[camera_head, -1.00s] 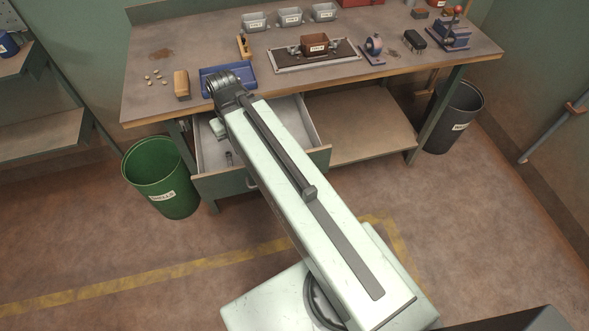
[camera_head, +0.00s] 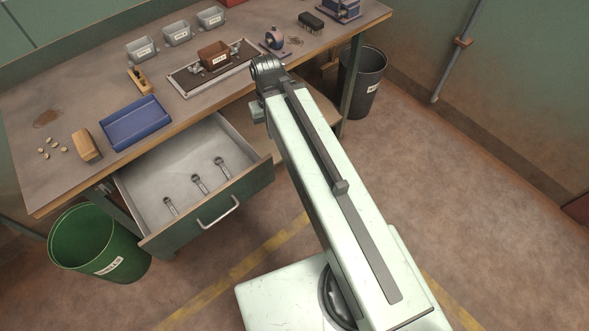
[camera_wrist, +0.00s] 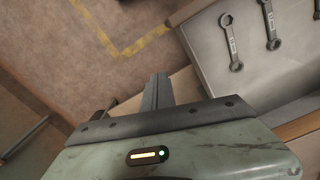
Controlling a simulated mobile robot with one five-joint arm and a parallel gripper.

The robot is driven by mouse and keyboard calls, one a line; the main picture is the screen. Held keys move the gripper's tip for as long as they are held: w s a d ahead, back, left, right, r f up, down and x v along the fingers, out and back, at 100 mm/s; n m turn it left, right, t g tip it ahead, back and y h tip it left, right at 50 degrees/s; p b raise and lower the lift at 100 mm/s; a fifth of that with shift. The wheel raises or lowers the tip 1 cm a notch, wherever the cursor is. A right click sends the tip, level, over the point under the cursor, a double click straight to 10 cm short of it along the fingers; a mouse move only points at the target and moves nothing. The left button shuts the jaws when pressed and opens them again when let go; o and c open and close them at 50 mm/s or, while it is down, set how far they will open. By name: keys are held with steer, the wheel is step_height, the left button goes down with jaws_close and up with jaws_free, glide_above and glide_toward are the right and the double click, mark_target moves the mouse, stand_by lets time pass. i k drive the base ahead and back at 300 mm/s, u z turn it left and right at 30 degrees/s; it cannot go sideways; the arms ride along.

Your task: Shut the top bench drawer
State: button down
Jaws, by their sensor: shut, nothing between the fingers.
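The top bench drawer (camera_head: 205,225) stands pulled far out from under the workbench (camera_head: 60,170), with a green front and a pale metal handle (camera_head: 219,213). Three wrenches (camera_head: 197,184) lie inside it. The wrist view also shows the drawer's grey inside (camera_wrist: 265,90) at the right, with wrenches in it. In the head view my arm hides the fingertips, at the right of the drawer.
A green bin (camera_head: 95,245) stands left of the drawer and a dark bin (camera_head: 362,85) right of the bench. A blue tray (camera_head: 136,122), wooden block (camera_head: 86,145) and grey hoppers (camera_head: 177,34) sit on the bench top. The floor before the drawer is clear.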

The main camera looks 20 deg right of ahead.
mark_target(164, 171)
steer(key=z, duration=0.35)
steer(key=k, duration=1.05)
steer(key=u, duration=1.7)
steer(key=i, duration=0.5)
steer(key=u, duration=0.05)
